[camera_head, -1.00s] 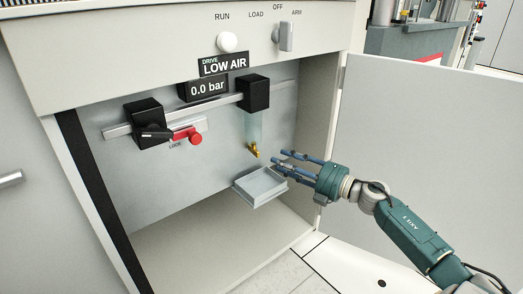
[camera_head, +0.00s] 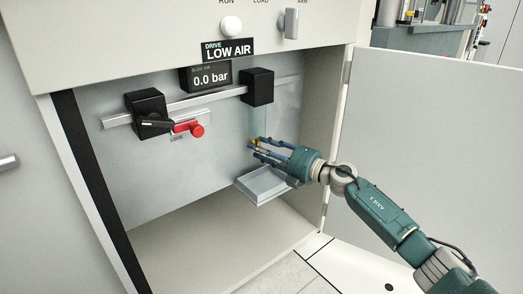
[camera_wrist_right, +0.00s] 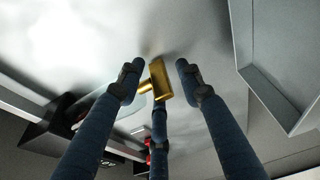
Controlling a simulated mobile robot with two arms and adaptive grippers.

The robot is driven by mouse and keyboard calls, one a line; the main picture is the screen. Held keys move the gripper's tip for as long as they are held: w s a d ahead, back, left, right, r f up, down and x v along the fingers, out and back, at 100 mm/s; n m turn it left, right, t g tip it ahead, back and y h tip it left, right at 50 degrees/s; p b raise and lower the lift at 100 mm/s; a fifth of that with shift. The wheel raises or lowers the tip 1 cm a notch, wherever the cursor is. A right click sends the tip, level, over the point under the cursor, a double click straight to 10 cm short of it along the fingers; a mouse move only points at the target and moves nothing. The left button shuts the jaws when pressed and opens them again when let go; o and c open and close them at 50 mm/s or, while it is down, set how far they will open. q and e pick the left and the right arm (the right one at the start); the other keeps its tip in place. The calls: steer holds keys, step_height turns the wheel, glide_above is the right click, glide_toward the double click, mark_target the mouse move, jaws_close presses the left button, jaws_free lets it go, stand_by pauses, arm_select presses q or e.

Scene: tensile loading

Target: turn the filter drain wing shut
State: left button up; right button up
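The brass drain wing (camera_wrist_right: 160,79) shows in the right wrist view between the fingertips of my right gripper (camera_wrist_right: 158,85). Fingers stand on both sides of it with gaps, and a third finger comes up from below. In the head view the wing is mostly hidden behind the fingers of my right gripper (camera_head: 255,147), at the bottom of the clear filter bowl (camera_head: 257,121). The bowl hangs under a black filter head (camera_head: 257,87). My right gripper is open around the wing. My left gripper is not in view.
A grey tray (camera_head: 262,192) lies just below my right gripper. The open cabinet door (camera_head: 430,140) stands to the right. The display (camera_head: 208,78) reads 0.0 bar.

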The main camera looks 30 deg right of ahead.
jaws_close()
steer(key=shift+f, duration=0.25)
stand_by(1.3)
jaws_free()
steer(key=shift+s, duration=0.1)
steer(key=shift+r, duration=0.15)
steer(key=v, duration=1.2)
